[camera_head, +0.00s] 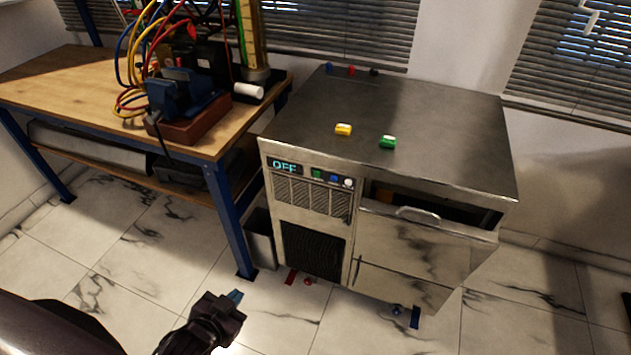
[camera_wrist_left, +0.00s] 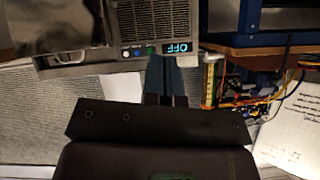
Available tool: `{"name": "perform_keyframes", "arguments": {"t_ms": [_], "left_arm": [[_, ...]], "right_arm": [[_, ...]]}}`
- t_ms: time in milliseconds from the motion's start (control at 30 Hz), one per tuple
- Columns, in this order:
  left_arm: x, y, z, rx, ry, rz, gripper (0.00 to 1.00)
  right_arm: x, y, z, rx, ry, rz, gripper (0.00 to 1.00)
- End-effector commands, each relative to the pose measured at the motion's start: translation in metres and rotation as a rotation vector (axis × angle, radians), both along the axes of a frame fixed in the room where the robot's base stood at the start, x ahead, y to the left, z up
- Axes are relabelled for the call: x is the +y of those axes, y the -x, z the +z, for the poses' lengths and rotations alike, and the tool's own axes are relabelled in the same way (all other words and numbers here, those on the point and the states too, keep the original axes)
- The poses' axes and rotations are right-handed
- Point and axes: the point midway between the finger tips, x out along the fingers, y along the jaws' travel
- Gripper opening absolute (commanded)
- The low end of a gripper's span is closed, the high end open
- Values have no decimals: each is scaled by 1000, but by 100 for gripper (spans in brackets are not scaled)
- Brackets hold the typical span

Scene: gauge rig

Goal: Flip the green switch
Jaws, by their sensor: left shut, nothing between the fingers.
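A small green switch-like piece (camera_head: 388,142) with a pale top lies on the steel cabinet's top (camera_head: 440,120), right of a similar yellow piece (camera_head: 343,130). A small green button (camera_head: 317,174) is on the front panel, beside a display reading OFF (camera_head: 285,166); I cannot tell which green part is the switch. In the left wrist view the panel appears upside down, with the green button (camera_wrist_left: 151,50) beside the display (camera_wrist_left: 180,47). My left gripper (camera_head: 235,297) is shut and empty, low in front of the cabinet, apart from it. Its fingers (camera_wrist_left: 172,78) point toward the panel. My right gripper is not in view.
The cabinet's upper drawer (camera_head: 425,240) is partly open and sticks out at the right. A wooden workbench (camera_head: 60,85) with a blue vise (camera_head: 185,93) and cables stands left. A grey bin (camera_head: 260,240) is between them.

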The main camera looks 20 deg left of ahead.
Motion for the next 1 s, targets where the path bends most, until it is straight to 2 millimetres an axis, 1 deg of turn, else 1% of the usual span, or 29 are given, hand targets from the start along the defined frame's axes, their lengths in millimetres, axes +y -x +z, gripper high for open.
{"name": "perform_keyframes", "arguments": {"t_ms": [33,300,500,800,1000], "left_arm": [[1,-13,-11,-15,-57,-21,0],[5,-85,-12,-160,-391,-119,0],[0,-131,-11,-265,-631,-178,0],[-16,-189,-16,-415,-983,-242,0],[-29,-216,-15,-505,-1177,-261,0]], "right_arm": [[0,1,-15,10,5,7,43],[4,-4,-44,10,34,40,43],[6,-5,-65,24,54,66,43],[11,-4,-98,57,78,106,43],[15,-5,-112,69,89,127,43]]}}
